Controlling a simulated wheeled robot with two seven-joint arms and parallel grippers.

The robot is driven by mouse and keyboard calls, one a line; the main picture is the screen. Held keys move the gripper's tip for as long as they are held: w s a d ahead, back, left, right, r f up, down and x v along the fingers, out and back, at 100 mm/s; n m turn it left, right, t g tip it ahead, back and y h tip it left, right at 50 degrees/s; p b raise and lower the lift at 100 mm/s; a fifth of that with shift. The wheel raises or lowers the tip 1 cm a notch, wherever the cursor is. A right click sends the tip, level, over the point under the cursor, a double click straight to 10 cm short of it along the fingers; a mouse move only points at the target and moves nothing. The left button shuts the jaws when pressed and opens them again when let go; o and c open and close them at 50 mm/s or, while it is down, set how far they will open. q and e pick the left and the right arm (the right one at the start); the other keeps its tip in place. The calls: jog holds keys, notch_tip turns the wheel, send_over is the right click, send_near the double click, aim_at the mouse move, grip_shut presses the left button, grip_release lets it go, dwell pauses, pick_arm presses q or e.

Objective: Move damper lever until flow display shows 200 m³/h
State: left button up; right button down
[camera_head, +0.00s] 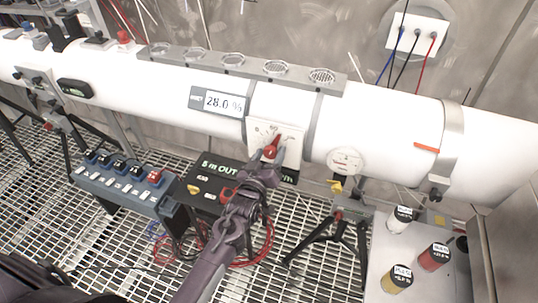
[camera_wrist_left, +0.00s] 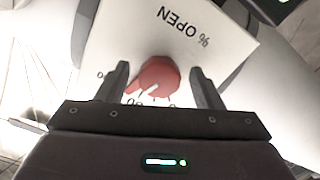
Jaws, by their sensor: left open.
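The red damper lever (camera_head: 271,147) sits on a white scale plate (camera_head: 292,142) on the large white duct. In the left wrist view the red lever (camera_wrist_left: 158,77) lies between the two fingers, and the plate (camera_wrist_left: 215,40) reads "% OPEN". My left gripper (camera_head: 267,160) is open with a finger on either side of the lever; I cannot tell whether they touch it. No m³/h reading is legible. A dark display with green characters (camera_head: 288,178) below the plate is partly hidden by the gripper.
Red cables and tripod legs stand over the grating floor.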

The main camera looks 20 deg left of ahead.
pick_arm(q)
jog(key=s+b, duration=0.2)
jog(key=s, duration=0.5)
jog(key=shift+s+a, duration=0.15)
jog(key=shift+s, duration=0.25)
jog(key=s+d+f+m+g+b, duration=0.15)
jog(key=s+f+g, duration=0.35)
jog(key=f, duration=1.1)
jog(key=s+f+m+g+p, duration=0.1)
jog(key=s+f+m+g, duration=0.15)
jog(key=s+f, duration=0.9)
jog(key=s+a+f+m+g, duration=0.1)
jog(key=s+a+f+g, duration=0.1)
jog(key=s+f, duration=0.5)
jog(key=s+a+f+m+g+b, duration=0.1)
jog(key=s+f+g, duration=0.3)
jog(key=s+f, duration=0.4)
jog(key=s+a+f+m+g, duration=0.1)
jog(key=s+a+f+g, duration=0.2)
jog(key=s+f, duration=0.5)
jog(key=shift+s+a+f+y, duration=0.25)
jog(key=shift+s+a, duration=0.2)
jog(key=shift+s, duration=0.75)
